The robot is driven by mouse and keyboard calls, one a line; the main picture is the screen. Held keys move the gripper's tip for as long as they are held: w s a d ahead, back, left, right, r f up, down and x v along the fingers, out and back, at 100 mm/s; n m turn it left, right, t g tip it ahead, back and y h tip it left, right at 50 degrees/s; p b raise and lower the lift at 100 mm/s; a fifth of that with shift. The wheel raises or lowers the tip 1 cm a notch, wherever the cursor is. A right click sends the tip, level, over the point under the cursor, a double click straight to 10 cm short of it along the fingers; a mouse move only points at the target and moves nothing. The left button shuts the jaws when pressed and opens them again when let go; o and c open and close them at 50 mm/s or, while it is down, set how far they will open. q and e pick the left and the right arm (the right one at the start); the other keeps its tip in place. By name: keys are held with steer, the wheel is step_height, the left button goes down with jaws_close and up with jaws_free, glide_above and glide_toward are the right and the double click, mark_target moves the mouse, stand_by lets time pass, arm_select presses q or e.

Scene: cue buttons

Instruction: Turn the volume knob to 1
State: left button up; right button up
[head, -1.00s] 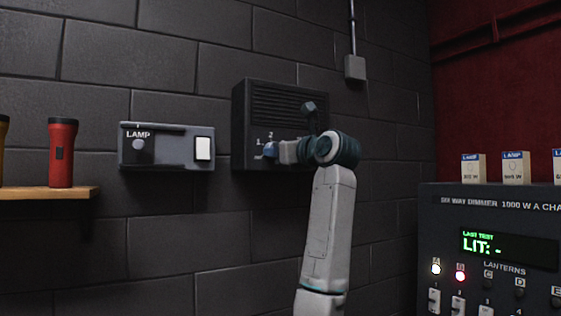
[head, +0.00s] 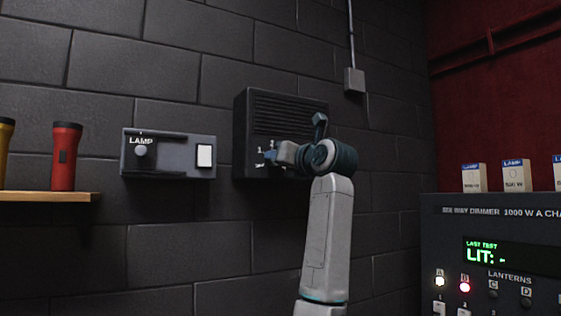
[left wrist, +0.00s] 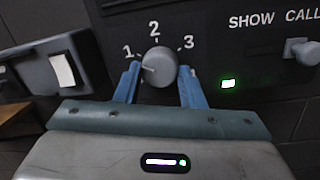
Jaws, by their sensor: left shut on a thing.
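The round grey volume knob (left wrist: 159,66) is on a dark wall box (head: 243,135) with a slotted grille, and has the numbers 1, 2 and 3 around it. My left gripper (left wrist: 157,82) has its two blue fingers on either side of the knob and is shut on it. The knob's pale pointer line (left wrist: 148,68) points left, close to the 1 and a little below it. In the head view my left gripper (head: 271,156) is at the front of the box and mostly hides the knob. My right gripper is not in view.
A LAMP box (head: 172,143) with a white switch is on the wall to the left. A shelf (head: 45,196) holds a red flashlight (head: 66,157). A dimmer panel (head: 480,222) stands at right. A SHOW CALL lever (left wrist: 302,51) and green light (left wrist: 228,84) are beside the knob.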

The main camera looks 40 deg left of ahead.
arm_select(q)
steer(key=o, duration=1)
steer(key=b+v, duration=0.5)
steer(key=v, duration=0.5)
steer(key=shift+s+d, duration=0.2)
steer(key=shift+d, duration=0.15)
steer(key=shift+f, duration=0.1)
